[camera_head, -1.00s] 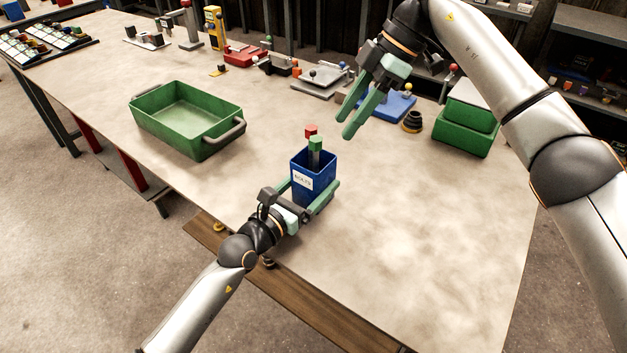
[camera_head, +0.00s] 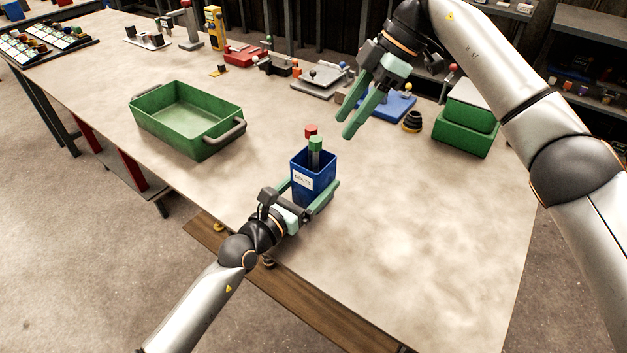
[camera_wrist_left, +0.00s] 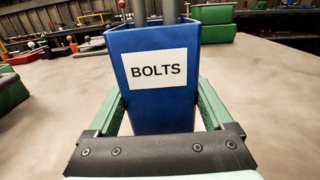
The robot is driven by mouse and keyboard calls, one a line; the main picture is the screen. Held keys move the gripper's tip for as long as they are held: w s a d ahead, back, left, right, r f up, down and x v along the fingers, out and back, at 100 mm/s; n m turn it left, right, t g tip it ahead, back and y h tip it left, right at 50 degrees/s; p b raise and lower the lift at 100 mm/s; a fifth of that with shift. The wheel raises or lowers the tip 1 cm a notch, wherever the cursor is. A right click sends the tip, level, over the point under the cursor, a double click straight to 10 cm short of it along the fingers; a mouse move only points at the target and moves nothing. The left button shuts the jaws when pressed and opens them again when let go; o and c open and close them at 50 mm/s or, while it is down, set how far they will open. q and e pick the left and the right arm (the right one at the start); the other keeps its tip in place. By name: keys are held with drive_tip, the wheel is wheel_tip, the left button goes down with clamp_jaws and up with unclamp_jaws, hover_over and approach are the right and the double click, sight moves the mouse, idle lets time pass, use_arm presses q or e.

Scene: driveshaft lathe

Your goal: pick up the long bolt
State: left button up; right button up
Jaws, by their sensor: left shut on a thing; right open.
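A blue container (camera_head: 318,184) labelled BOLTS stands upright on the table. Two bolts stick up out of it, one with a red head (camera_head: 311,131) and one with a green head (camera_head: 316,143); their lower parts are hidden inside, so I cannot tell which is longer. My left gripper (camera_head: 312,207) is shut on the blue container, with one finger along each side. In the left wrist view the container (camera_wrist_left: 153,105) sits between the fingers with its label facing me. My right gripper (camera_head: 356,116) is open and empty, above the table, up and to the right of the bolts.
A green tray (camera_head: 160,128) lies to the left on the table (camera_head: 420,230). A green box (camera_head: 465,131), a black ring-like part (camera_head: 412,122) and a blue fixture (camera_head: 398,106) stand behind to the right. The table's front right is clear.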

drive_tip(key=shift+o, duration=0.2)
drive_tip(key=shift+o, duration=0.8)
drive_tip(key=shift+r, duration=0.1)
drive_tip(key=n+t+h, duration=0.5)
drive_tip(key=n+h, duration=0.1)
drive_tip(key=n, duration=0.9)
approach(315, 140)
drive_tip(key=shift+t, duration=0.3)
drive_tip(key=x, duration=0.4)
drive_tip(key=shift+w+d, duration=0.25)
drive_tip(key=shift+s+f+x, duration=0.1)
drive_tip(key=shift+s+x, duration=0.05)
drive_tip(key=shift+x, duration=0.8)
drive_tip(key=shift+s+f+x, duration=0.1)
drive_tip(key=shift+s+x, duration=0.1)
drive_tip(key=shift+x, duration=0.7)
drive_tip(key=shift+s+x, duration=0.15)
drive_tip(key=shift+x, duration=0.8)
drive_tip(key=shift+a, duration=0.25)
clamp_jaws()
